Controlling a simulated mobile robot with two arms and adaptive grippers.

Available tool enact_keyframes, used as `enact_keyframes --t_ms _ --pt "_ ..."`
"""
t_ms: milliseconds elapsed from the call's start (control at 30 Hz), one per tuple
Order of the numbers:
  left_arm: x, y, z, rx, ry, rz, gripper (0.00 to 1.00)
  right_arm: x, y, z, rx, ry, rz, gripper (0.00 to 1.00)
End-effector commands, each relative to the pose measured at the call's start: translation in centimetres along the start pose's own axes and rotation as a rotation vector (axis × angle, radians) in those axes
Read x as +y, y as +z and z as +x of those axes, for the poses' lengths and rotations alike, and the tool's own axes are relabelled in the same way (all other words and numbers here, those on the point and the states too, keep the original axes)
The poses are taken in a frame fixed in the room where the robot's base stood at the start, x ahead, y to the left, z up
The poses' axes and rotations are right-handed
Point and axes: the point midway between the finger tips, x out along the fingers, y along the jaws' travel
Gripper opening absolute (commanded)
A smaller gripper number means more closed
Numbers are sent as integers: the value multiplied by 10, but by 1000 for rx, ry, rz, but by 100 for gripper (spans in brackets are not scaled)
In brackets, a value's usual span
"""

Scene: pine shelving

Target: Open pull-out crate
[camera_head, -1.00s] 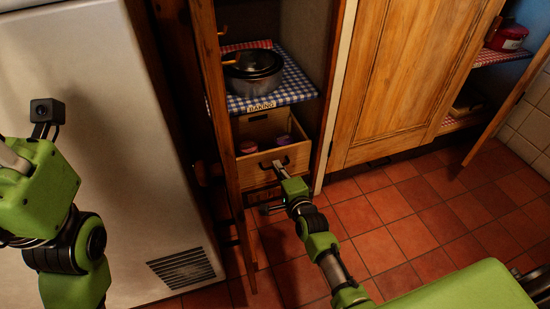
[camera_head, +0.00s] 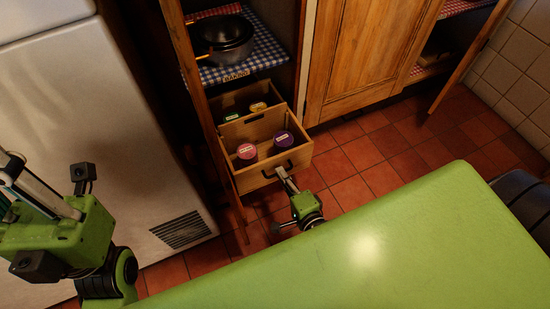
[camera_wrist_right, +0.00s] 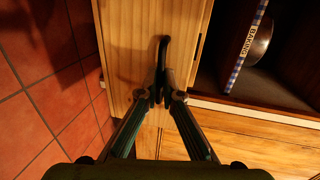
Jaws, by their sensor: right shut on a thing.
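The wooden pull-out crate (camera_head: 262,150) sticks out of the cupboard below the checked shelf in the head view. Jars with pink and purple lids stand inside it. Its black handle (camera_wrist_right: 162,62) is on the front panel (camera_wrist_right: 140,35), seen close in the right wrist view. My right gripper (camera_head: 282,172) is at the crate front and is shut on the handle; in the right wrist view its fingertips (camera_wrist_right: 160,95) meet at the handle. My left arm is at the lower left of the head view, and the fingers of its gripper cannot be made out clearly.
An open cupboard door (camera_head: 200,105) stands close along the crate's left side. A white appliance (camera_head: 110,130) is further left. A dark pan (camera_head: 228,38) sits on the shelf above. Red floor tiles (camera_head: 365,160) are clear to the right.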

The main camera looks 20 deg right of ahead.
Motion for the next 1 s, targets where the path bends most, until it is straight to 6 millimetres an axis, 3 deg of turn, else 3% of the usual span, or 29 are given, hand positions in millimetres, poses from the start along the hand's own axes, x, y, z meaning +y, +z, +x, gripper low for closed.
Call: enact_keyframes --t_ms 200,400,1000 --pt "0 -2 -1 -26 -11 -3 13 7 1 -34 -2 4 -1 0" --pt "0 -3 4 -23 -10 -3 13 11 1 -52 -1 2 -1 0" --pt "0 -3 6 -24 -10 -4 13 14 1 -62 -2 2 0 0"
